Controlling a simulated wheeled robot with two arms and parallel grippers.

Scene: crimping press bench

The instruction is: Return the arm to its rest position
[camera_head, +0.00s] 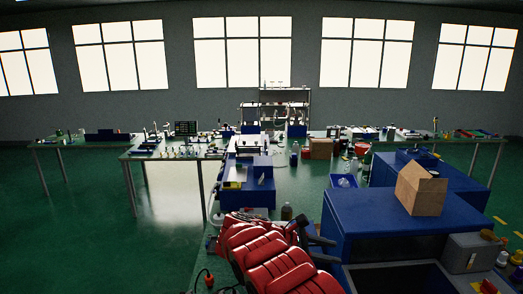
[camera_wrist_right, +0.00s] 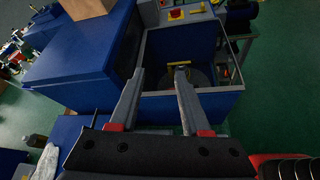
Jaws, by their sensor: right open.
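My right arm, with red segments, comes in from the bottom middle of the head view. Its gripper (camera_head: 328,250) is at the front left of a large blue machine housing (camera_head: 365,215). In the right wrist view the two grey fingers of the right gripper (camera_wrist_right: 157,78) stand apart with nothing between them. They point toward an open blue-walled compartment (camera_wrist_right: 195,107) beside the blue housing (camera_wrist_right: 85,60). Whether the fingers touch the housing is not clear. My left gripper does not show.
A cardboard box (camera_head: 420,188) sits on the blue housing. A grey control box (camera_head: 470,253) is at the right. A dark bottle (camera_head: 286,212) and a blue bin (camera_head: 343,182) stand close to the arm. Green floor (camera_head: 80,240) is open at the left.

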